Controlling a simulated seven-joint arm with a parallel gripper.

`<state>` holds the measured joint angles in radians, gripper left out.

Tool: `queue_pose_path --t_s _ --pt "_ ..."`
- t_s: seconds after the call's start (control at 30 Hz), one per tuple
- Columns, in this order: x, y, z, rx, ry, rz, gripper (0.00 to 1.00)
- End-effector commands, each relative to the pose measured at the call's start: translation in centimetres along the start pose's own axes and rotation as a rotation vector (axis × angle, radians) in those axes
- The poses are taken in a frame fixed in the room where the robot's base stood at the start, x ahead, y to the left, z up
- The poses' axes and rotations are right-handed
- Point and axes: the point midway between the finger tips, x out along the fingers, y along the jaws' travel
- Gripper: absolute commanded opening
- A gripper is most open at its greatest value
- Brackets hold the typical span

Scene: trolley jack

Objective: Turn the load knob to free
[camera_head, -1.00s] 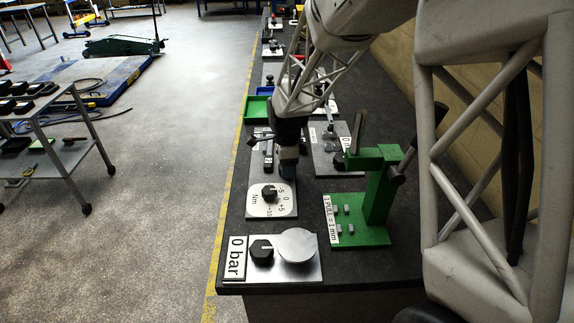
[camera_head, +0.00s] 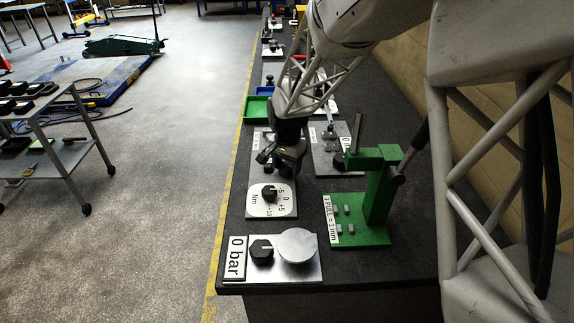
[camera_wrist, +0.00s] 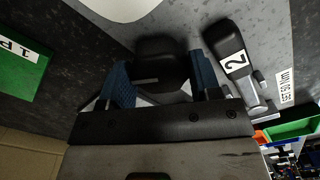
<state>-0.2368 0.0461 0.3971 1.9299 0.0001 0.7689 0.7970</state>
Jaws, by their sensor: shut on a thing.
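My gripper (camera_wrist: 160,85) has blue finger pads and is shut on a black rounded knob (camera_wrist: 162,60) in the wrist view. The knob carries a thin pale line across its front. In the head view my gripper (camera_head: 288,165) is low over the plate behind the Nm dial plate, and it hides the held knob there. No lettering for a load or free position is readable, so I cannot tell the knob's setting.
A black piece marked 2 (camera_wrist: 232,60) lies close beside the held knob. A Nm dial plate (camera_head: 283,210) is in front, with a 0 bar plate (camera_head: 308,271) nearer. A green press (camera_head: 375,200) stands to the right. A green tray (camera_head: 257,108) is behind.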

Motion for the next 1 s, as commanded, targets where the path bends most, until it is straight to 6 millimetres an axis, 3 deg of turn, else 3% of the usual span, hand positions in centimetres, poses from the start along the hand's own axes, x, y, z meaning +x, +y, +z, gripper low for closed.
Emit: queue_pose_path --t_s 0.5,1.0 --pt "-0.09 -0.01 -0.08 -0.442 0.002 -0.001 0.34" --pt "-0.16 -0.05 -0.12 -0.576 0.003 -0.001 0.34"
